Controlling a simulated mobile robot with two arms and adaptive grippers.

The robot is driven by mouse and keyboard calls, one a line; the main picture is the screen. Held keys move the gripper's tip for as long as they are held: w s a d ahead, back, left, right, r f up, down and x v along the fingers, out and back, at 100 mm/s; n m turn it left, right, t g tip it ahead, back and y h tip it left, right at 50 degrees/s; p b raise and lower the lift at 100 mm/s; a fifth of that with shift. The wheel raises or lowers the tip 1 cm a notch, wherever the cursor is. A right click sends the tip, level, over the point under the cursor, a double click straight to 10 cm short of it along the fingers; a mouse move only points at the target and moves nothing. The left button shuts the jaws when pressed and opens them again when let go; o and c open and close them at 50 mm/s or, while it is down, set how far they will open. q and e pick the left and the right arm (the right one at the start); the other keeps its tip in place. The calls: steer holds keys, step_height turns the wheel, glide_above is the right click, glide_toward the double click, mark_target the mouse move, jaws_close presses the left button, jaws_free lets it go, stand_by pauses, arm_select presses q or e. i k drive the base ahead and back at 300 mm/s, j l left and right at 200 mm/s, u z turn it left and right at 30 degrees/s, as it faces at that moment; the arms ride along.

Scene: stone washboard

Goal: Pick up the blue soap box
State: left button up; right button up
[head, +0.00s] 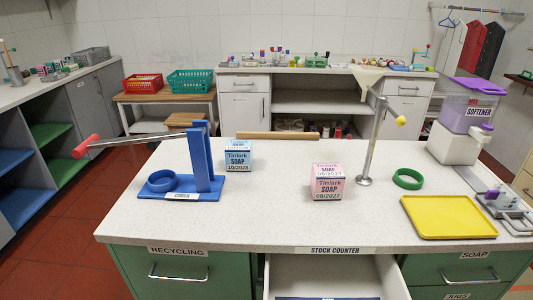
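The blue soap box (238,159) is light blue with a dark lower label reading "Tinlark SOAP 10/2028". It stands upright on the speckled counter (270,220), left of centre, just right of and behind the upright of a blue stand. A pink box (327,185) of similar form, marked "Tinlark SOAP" and 08/2027, stands nearer the front and to the right. Neither of my grippers shows in the head view.
A blue stand (205,170) with a red-handled lever (85,146) is left of the box. A wooden bar (278,135) lies behind it. A metal post (372,150), green ring (408,179), yellow tray (450,217) and softener dispenser (470,105) are right. A front drawer (325,275) is open.

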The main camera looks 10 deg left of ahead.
mark_target(238, 153)
steer(key=i+j+z, duration=0.1)
steer(key=j+z, duration=0.25)
steer(key=j, duration=0.6)
steer(key=j+z, duration=0.35)
steer(key=j, duration=0.65)
